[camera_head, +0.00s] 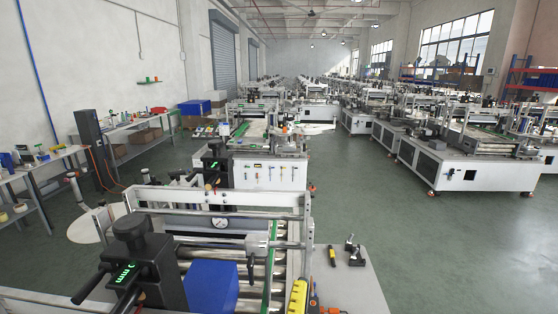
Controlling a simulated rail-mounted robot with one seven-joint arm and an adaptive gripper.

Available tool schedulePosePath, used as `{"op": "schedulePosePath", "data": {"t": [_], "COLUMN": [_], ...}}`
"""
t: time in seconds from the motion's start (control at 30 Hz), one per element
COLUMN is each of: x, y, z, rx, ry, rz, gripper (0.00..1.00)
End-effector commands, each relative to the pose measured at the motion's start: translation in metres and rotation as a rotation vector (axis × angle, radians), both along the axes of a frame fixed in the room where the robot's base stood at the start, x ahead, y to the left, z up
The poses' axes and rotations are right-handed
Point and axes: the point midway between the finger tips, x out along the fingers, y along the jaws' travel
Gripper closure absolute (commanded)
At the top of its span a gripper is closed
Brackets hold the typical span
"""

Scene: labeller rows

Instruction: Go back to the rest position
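My gripper and arm do not show in the head camera view. The task names no other object. The nearest labelling machine (250,209) stands directly in front of me, with a black unit with a green display (130,268) on its left. A blue block-shaped object (212,288) is beside that unit, cut off by the bottom edge of the picture.
A white side surface (355,290) at the right holds a yellow-black tool (332,256) and a small black device (354,252). More machines (270,172) stand in rows beyond. Workbenches (125,130) line the left wall. Green floor (390,225) is clear at right.

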Motion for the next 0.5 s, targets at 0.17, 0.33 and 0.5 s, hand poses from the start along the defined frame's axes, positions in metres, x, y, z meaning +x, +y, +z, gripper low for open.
{"op": "schedulePosePath", "data": {"t": [0.17,0.33,0.5], "x": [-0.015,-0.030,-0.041], "y": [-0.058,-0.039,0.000], "z": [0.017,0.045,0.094], "rx": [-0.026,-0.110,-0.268], "ry": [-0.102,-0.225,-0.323], "rz": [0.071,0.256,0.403], "gripper": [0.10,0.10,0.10]}}
